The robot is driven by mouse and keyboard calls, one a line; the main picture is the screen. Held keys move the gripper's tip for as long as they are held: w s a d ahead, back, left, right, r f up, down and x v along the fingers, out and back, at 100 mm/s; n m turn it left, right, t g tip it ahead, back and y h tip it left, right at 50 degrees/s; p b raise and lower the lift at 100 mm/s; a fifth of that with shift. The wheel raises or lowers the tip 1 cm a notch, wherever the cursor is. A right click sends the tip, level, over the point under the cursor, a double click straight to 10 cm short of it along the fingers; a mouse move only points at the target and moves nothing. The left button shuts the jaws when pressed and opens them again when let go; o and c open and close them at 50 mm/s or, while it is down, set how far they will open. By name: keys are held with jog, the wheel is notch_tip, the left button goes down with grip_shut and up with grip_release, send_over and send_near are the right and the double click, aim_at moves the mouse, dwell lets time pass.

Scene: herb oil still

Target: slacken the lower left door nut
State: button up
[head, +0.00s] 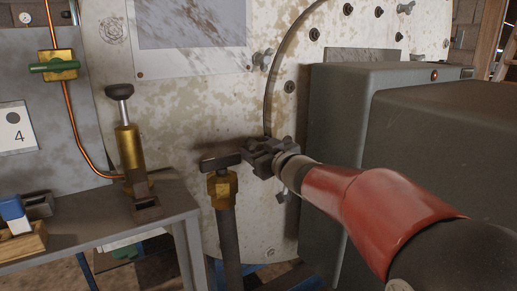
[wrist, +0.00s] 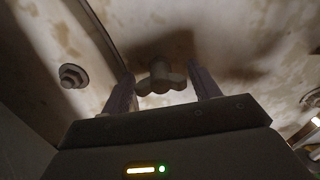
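The wing nut (wrist: 160,78) on the pale, stained metal face shows in the wrist view between my two fingers. A gap shows on each side of it, so my gripper (wrist: 163,88) is open and not touching it. In the head view my gripper (head: 268,148) is at the lower left of the round door (head: 325,20), close to the face. A small metal piece (head: 281,191) shows just below it; I cannot tell whether it is this same nut. Another wing nut (head: 262,60) sits higher on the left side.
A brass valve with a dark T-handle (head: 221,161) stands just left of my gripper. Grey cabinets (head: 350,100) stand close on the right. A bench (head: 100,219) with a brass plunger (head: 128,150) is at the left. A hex bolt (wrist: 73,76) shows in the wrist view.

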jog(key=shift+c, duration=1.4)
jog(key=shift+n, duration=0.3)
jog(key=n+b, duration=0.2)
jog(key=n, duration=0.1)
jog(key=shift+d+f, duration=0.1)
jog(key=shift+f, duration=0.05)
jog(key=n+b, duration=0.3)
jog(key=n, duration=0.2)
jog(key=shift+n, duration=0.4)
jog(key=n+b, duration=0.2)
jog(key=n, duration=0.3)
jog(key=shift+b, duration=0.3)
jog(key=shift+n+b, duration=0.7)
jog(key=shift+n, duration=1.3)
jog(key=shift+r, duration=0.2)
